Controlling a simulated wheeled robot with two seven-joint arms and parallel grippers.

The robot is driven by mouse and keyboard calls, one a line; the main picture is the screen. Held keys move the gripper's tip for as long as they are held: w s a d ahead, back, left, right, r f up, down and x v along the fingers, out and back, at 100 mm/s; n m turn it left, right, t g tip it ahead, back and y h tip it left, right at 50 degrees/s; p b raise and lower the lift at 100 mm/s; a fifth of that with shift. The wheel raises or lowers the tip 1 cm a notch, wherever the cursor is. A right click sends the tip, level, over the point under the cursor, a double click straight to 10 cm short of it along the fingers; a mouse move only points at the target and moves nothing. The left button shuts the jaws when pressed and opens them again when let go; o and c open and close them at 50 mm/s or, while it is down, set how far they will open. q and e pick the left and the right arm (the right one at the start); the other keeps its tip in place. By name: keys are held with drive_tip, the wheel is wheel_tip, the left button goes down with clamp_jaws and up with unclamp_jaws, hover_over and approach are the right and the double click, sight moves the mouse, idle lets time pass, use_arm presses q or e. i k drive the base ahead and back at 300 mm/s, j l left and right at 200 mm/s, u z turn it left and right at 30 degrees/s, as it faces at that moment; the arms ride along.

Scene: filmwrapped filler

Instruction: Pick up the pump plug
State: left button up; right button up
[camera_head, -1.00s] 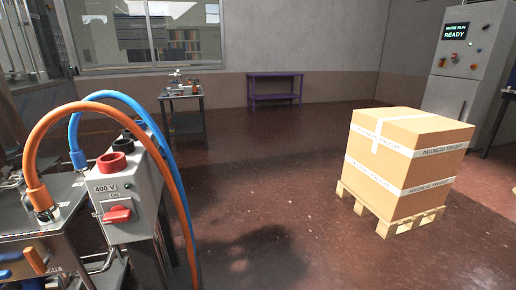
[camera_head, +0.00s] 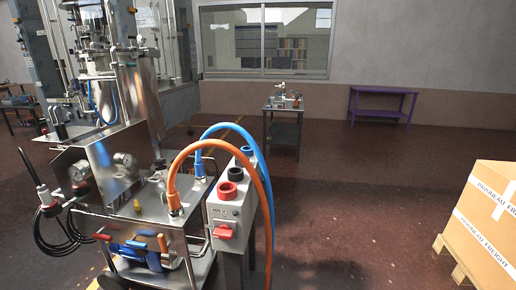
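A steel pump cart (camera_head: 120,215) stands at the left with gauges and hoses. A coiled black cable (camera_head: 58,232) hangs at its left side, with a dark end (camera_head: 38,183) sticking up that may be the pump plug; it is too small to be sure. A grey switch box (camera_head: 229,213) stands beside the cart, with red (camera_head: 228,190), black and blue round fittings on top and a red switch (camera_head: 223,232) on its face. Neither of my grippers is in view.
Orange (camera_head: 192,150) and blue (camera_head: 233,126) hoses arch around the box. A taped carton (camera_head: 488,215) on a wooden pallet (camera_head: 458,262) stands at the right. A small table (camera_head: 285,112) and a purple bench (camera_head: 382,97) are at the back. The floor between is clear.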

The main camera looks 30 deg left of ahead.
sight(44, 194)
drive_tip(key=u, duration=2.55)
drive_tip(key=k+l+z, duration=0.1)
drive_tip(key=z, duration=1.3)
drive_tip(key=u, duration=1.45)
drive_tip(key=i+j+z, duration=0.1)
drive_tip(key=z, duration=0.4)
drive_tip(key=i+j+z, duration=0.15)
drive_tip(key=z, duration=0.35)
drive_tip(key=i+j+z, duration=0.15)
drive_tip(key=z, duration=0.3)
drive_tip(key=j, duration=0.1)
